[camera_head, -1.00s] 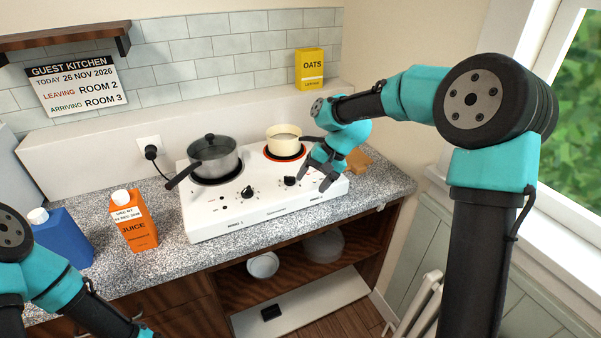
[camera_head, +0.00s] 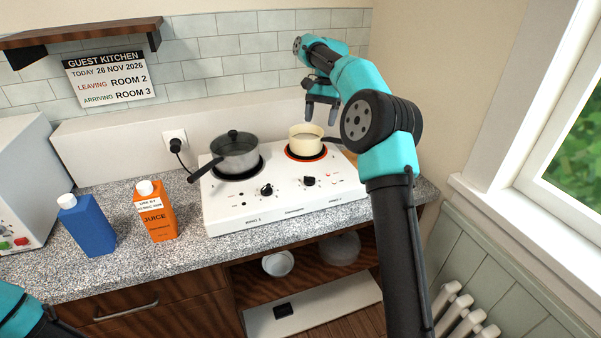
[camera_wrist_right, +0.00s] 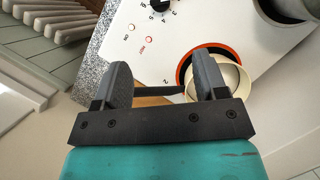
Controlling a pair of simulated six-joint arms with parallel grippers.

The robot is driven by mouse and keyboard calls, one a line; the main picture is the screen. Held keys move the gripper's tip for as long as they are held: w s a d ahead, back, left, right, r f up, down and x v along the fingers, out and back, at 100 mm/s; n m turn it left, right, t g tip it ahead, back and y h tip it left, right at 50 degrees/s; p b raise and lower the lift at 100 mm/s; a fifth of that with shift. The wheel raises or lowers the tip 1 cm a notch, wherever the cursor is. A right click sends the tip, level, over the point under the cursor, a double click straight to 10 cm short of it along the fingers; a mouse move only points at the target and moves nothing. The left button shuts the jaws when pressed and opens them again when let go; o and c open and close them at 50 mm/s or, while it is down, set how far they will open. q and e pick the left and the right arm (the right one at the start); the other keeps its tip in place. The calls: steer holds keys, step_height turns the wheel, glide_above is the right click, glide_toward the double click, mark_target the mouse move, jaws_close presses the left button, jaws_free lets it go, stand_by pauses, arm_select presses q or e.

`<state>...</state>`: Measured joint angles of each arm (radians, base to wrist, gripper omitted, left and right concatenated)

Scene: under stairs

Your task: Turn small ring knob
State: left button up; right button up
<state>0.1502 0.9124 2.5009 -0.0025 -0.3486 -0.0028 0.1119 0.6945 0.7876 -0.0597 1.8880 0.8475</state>
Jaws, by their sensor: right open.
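The white two-ring hob (camera_head: 290,214) stands on the counter with two black knobs on its top, a left knob (camera_head: 266,190) and a right knob (camera_head: 310,181). A grey pot (camera_head: 236,155) sits on the left ring. A cream pan (camera_head: 303,141) sits on the red-rimmed right ring. My left gripper is out of view.
A blue carton (camera_head: 88,226) and an orange juice carton (camera_head: 157,215) stand left of the hob. A plug (camera_head: 176,145) is in the wall socket. A wooden shelf (camera_head: 80,33) and a guest sign (camera_head: 108,80) are on the wall. The window (camera_head: 565,140) is at right.

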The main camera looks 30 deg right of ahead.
mark_target(310, 177)
steer(key=shift+s+f, duration=0.1)
steer(key=shift+f, duration=0.05)
steer(key=x, duration=1.7)
steer(key=shift+f, duration=0.1)
steer(key=shift+c, duration=0.4)
steer(key=c, duration=0.8)
steer(key=shift+c, duration=0.2)
